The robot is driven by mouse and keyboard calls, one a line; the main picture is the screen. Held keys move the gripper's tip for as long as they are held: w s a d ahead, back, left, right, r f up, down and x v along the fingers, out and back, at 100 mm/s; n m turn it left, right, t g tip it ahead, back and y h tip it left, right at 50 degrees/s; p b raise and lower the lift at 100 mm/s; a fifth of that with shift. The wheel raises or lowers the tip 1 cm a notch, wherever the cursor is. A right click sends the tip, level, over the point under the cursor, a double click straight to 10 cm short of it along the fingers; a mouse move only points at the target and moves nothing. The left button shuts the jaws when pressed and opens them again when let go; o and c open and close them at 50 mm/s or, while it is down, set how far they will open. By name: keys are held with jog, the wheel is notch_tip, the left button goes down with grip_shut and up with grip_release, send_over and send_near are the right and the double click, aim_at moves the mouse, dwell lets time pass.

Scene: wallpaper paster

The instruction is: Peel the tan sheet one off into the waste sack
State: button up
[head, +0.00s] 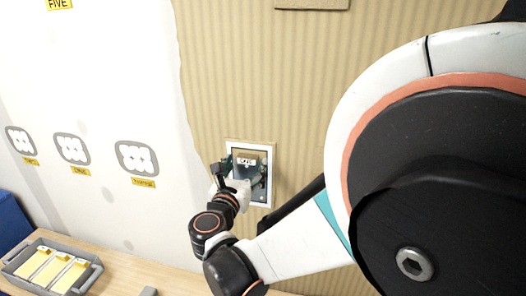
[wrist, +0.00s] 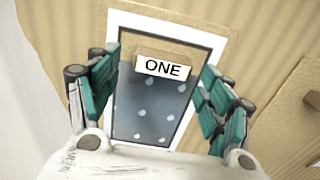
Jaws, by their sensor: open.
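A tan piece with a white label reading ONE (wrist: 163,67) is at the upper part of a white-framed panel (wrist: 205,40) on the striped tan wall. Below the label the panel is grey-blue with pale spots (wrist: 150,112). In the head view the label (head: 246,162) shows between my fingers, and the white frame (head: 268,148) surrounds it. My gripper (wrist: 160,72) is open, with its teal fingers on either side of the label. In the head view my gripper (head: 244,170) covers part of the panel. I cannot tell whether the fingers touch anything. No waste sack is recognisable.
A grey tray (head: 14,266) with several yellow-and-white pieces stands on a wooden table (head: 125,262) at lower left. A blue object (head: 10,222) is at the left edge. Labelled grey outlines (head: 136,157) mark the white wall. Another tan piece (wrist: 300,115) is at right.

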jog(key=shift+w, duration=0.3)
jog(key=c, duration=1.2)
jog(key=shift+o, duration=0.2)
jog(key=shift+s, duration=0.15)
jog(key=shift+s+a, duration=0.1)
jog(key=shift+s, duration=0.75)
jog(key=shift+s+a, duration=0.15)
jog(key=shift+s, duration=0.7)
jog(key=shift+s, duration=0.35)
